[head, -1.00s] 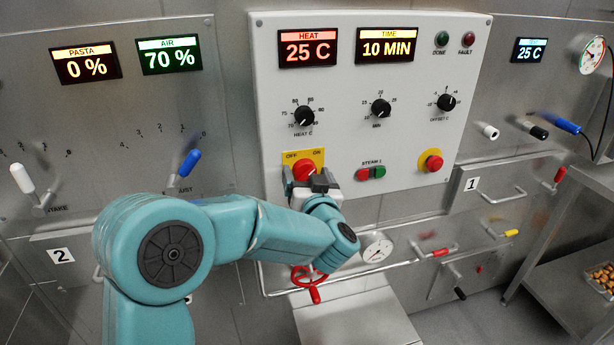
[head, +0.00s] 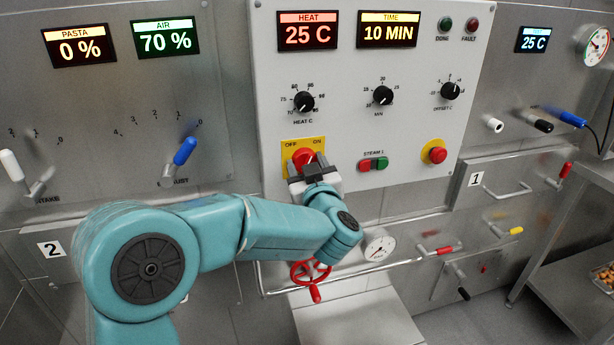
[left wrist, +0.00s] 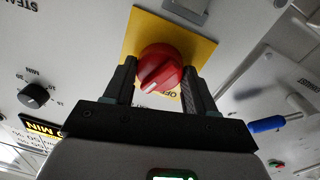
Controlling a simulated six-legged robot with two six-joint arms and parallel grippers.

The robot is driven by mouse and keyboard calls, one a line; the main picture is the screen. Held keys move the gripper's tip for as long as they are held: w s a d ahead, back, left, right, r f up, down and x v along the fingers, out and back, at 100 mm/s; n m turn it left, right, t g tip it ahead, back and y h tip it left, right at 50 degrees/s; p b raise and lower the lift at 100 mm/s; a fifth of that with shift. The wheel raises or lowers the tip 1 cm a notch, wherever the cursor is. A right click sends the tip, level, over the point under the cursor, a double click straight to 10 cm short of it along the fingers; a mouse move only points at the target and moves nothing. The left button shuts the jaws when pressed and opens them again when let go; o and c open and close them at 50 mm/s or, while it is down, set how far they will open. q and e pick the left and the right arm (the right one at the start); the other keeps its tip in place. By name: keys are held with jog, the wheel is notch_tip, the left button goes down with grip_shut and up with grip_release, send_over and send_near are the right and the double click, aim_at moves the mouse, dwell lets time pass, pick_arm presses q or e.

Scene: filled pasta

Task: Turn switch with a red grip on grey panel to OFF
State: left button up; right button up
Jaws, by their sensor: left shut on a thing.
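The switch's red grip (head: 303,157) sits on a yellow plate (head: 316,142) low on the grey panel (head: 345,120). OFF is printed at the plate's upper left and ON at its upper right. My left gripper (head: 307,166) reaches it from below. In the left wrist view, its two dark fingers (left wrist: 160,82) stand on either side of the red grip (left wrist: 160,68), shut on it. A white mark on the grip slants to the lower left there, away from the upside-down OFF print. In the head view the mark cannot be made out. My right gripper is not in view.
A red push button (head: 437,154) and a red-and-green button pair (head: 373,164) are right of the switch. Black knobs (head: 303,102) are above it. A red valve wheel (head: 311,272) and a gauge (head: 379,246) are below, near my arm. A blue-handled lever (head: 185,151) is on the left.

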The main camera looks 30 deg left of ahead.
pick_arm(q)
jog(key=shift+f+n+y+b, duration=0.1)
jog(key=shift+n+y+b, duration=0.2)
jog(key=shift+n+b, duration=2.9)
jog(key=shift+f+n+y+b, duration=0.1)
jog(key=shift+n+y+b, duration=0.2)
jog(key=shift+n+b, duration=2.9)
jog(key=shift+n+p, duration=0.65)
jog(key=shift+n, duration=0.15)
jog(key=o, duration=1)
jog(key=shift+g, duration=0.3)
jog(key=shift+o, duration=0.2)
jog(key=v, duration=1.6)
